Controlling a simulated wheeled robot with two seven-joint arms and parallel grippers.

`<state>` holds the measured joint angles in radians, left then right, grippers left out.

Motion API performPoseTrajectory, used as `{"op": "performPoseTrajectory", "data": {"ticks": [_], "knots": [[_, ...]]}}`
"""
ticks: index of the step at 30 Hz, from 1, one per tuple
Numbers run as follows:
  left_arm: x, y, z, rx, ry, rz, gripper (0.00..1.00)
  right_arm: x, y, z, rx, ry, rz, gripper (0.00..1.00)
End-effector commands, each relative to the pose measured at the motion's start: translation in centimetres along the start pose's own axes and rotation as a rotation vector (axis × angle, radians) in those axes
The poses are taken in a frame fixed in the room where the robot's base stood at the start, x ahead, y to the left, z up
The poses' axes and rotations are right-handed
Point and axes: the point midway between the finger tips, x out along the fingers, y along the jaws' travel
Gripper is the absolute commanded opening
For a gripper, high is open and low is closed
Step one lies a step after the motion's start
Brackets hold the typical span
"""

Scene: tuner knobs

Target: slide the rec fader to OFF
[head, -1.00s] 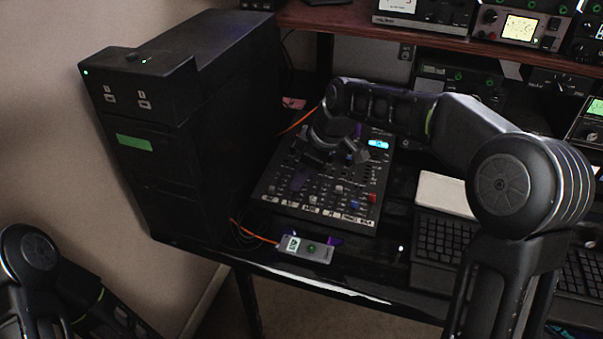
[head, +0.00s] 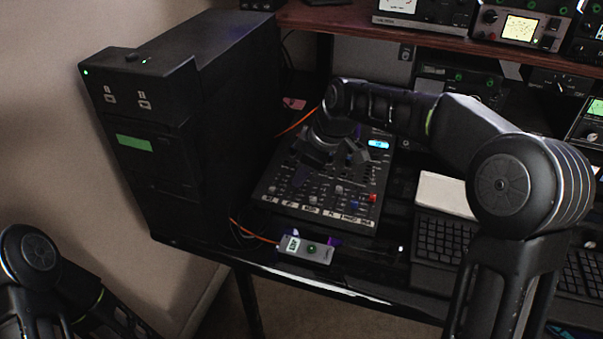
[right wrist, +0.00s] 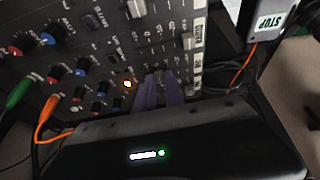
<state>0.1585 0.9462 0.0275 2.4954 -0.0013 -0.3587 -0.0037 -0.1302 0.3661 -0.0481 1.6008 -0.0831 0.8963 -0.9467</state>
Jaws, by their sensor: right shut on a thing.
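The mixer panel (head: 325,208) lies on the desk, with rows of knobs, several fader caps and white labels along its front edge. My right gripper (head: 300,176) is down at the left part of the panel. In the right wrist view its purple fingers (right wrist: 161,82) are close together at the panel, shut on a small part that they hide, probably the rec fader's cap. Two pale fader caps (right wrist: 188,41) show beside them. The labels are too small to read for sure. My left arm shows at the lower left, but its gripper is out of view.
A black computer tower (head: 160,190) stands left of the mixer. A keyboard (head: 440,238) and a pale pad (head: 445,194) lie to the right. Orange cables (right wrist: 46,112) run near the panel.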

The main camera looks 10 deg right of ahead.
Motion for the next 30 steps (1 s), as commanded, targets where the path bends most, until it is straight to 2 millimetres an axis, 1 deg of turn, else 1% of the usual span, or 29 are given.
{"op": "performPoseTrajectory", "data": {"ticks": [21,23,30], "knots": [[0.1,0.0,0.0,0.000,0.000,0.000,0.00,0.0,-0.1,0.0,0.000,0.000,0.001,0.00],[0.3,-0.1,0.0,0.000,0.000,0.000,0.00,0.1,-0.5,0.0,-0.001,0.001,0.001,0.00],[1.8,-0.7,0.0,0.000,0.000,0.000,0.00,0.1,-4.4,0.0,-0.003,0.002,0.001,0.00]]}}
